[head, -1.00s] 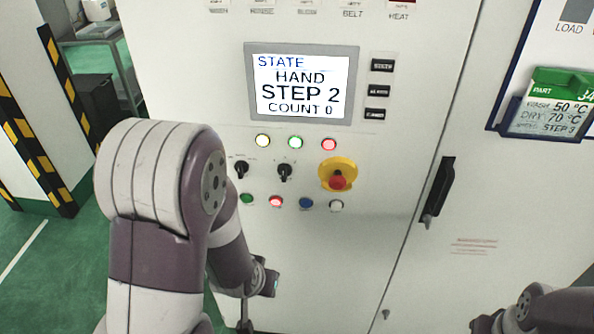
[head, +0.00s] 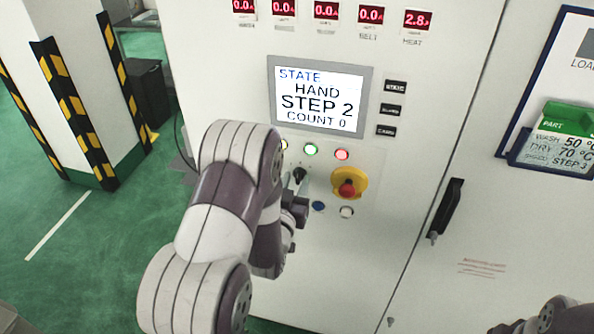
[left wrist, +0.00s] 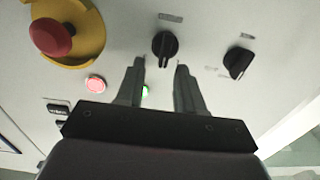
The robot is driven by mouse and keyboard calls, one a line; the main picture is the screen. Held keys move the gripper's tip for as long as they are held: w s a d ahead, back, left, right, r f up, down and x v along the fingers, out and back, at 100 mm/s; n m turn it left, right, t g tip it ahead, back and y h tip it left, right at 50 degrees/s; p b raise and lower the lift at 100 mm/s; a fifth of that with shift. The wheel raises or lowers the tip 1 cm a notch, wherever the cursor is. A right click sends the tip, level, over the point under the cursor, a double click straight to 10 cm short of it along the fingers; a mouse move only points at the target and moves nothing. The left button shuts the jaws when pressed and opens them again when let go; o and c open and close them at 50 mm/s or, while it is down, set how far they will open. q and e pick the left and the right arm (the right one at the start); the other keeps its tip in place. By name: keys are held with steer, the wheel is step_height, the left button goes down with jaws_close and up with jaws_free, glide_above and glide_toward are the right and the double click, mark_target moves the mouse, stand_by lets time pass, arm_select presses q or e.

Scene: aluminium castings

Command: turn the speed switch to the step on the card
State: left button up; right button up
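The card (head: 567,148) in the holder at the right reads wash 50 °C, dry 70 °C and a bottom line "STEP 3". The screen (head: 318,98) shows HAND, STEP 2, COUNT 0. A black rotary switch (head: 299,174) on the panel also shows in the left wrist view (left wrist: 165,45); its label is too blurred to read. My left gripper (left wrist: 159,64) is open, its fingertips just short of this switch and to either side of it. In the head view the gripper (head: 297,186) is partly hidden by my arm. My right gripper is out of view.
A second black switch (left wrist: 238,62) sits beside the first. The red emergency stop (head: 347,188) on its yellow plate is close by. Lit lamps (head: 311,150) are above, buttons (head: 346,212) below. A black door handle (head: 447,207) stands out further right.

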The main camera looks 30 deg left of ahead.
arm_select(q)
steer(key=shift+w+a, duration=0.2)
steer(key=shift+w, duration=0.3)
steer(key=shift+w+a, duration=0.25)
steer(key=shift+d, duration=0.1)
steer(key=shift+c, duration=1)
steer(key=c, duration=0.5)
steer(key=shift+f, duration=0.1)
